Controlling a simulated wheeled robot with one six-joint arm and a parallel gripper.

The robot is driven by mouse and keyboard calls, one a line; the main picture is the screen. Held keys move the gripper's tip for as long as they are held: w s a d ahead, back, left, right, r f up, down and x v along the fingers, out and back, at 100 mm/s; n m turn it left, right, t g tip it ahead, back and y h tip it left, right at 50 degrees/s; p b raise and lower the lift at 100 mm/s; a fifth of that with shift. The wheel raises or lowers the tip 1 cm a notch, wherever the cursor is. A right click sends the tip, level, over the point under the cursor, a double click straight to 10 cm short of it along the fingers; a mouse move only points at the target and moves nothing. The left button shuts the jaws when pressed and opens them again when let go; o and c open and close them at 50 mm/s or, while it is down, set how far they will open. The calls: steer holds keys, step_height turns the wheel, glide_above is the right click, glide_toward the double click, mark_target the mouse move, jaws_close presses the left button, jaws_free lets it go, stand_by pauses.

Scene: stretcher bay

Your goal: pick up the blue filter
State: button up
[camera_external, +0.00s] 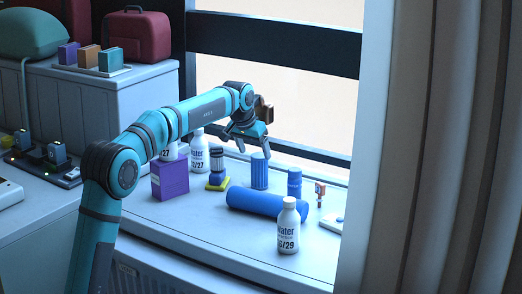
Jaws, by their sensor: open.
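A blue ribbed cylinder, which looks like the blue filter (260,172), stands upright on the pale sill behind a lying blue roll. My gripper (253,149) points down just above it, with its jaws open and empty. One finger appears close to the cylinder's top; I cannot tell whether they touch. A smaller blue cylinder (294,183) stands a little to the right and could also be a filter. The lower part of the ribbed cylinder is partly hidden by the roll.
The blue roll (268,202) lies across the sill's middle. A white water bottle (289,227) stands in front. A small orange-topped item (320,194) stands right. The sill's front left is clear.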

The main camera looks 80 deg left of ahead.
mark_target(259, 168)
steer(key=shift+d+x, duration=0.15)
steer(key=shift+x, duration=1.85)
steer(key=shift+d+x, duration=0.15)
steer(key=shift+x, duration=1.9)
steer(key=c, duration=1.1)
steer(key=shift+c, duration=0.2)
steer(key=shift+s, duration=0.1)
